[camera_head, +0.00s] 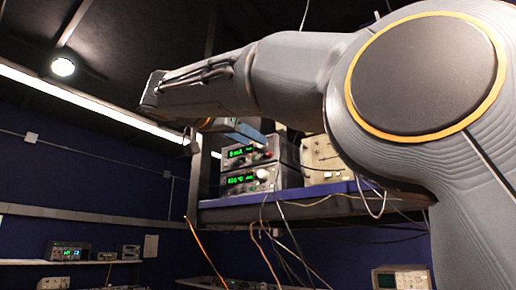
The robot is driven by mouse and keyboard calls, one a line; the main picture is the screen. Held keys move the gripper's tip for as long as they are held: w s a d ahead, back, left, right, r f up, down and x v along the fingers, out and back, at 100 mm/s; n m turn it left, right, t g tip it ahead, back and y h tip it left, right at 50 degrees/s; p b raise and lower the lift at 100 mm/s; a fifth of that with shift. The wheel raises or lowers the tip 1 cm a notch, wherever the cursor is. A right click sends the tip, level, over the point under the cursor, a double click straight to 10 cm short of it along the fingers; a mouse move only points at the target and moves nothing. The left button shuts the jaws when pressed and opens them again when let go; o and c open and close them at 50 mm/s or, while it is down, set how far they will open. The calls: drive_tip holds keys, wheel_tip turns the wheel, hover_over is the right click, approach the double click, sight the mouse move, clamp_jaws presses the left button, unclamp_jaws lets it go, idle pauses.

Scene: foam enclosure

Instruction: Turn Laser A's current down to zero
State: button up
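Two stacked instruments with green digital displays sit on a raised shelf at the picture's middle. The upper unit (248,152) shows a small reading in mA, its digit hard to read. The lower unit (247,179) shows what looks like a temperature. Knobs show at the right of both fronts; I cannot read a Laser A label. My arm reaches left across the top, in front of and above the units.
The shelf (300,194) has a blue front edge, with several cables hanging below it. A beige instrument (320,156) stands right of the stack, partly behind my arm. A metal post (200,165) rises left of the stack. More instruments (68,251) stand on a lower left shelf.

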drive_tip(key=shift+p+x, duration=0.4)
drive_tip(key=shift+x, duration=0.95)
drive_tip(key=shift+c, duration=0.4)
